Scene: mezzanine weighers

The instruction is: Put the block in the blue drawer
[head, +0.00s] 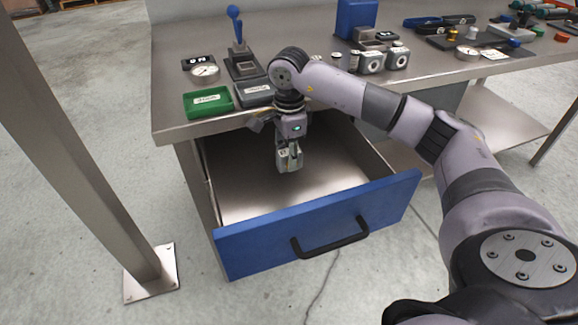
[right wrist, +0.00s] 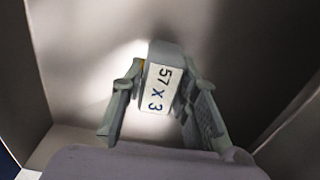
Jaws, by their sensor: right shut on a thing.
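The blue drawer (head: 250,244) is pulled open under the workbench, with its black handle (head: 330,240) facing front. Its grey metal inside looks empty in the head view. My right gripper (head: 289,165) points down inside the drawer opening. It is shut on the block, a grey piece with a white label reading "57 X 3" (right wrist: 158,88) in the right wrist view. In the head view the block is mostly hidden by the fingers. I cannot tell whether it touches the drawer floor. My left gripper is not in view.
The workbench (head: 172,112) above carries a green box (head: 208,102), a grey box (head: 254,95), a round gauge (head: 205,71), a blue-handled press (head: 240,50) and several weights and tools. A metal post (head: 75,140) stands at the left.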

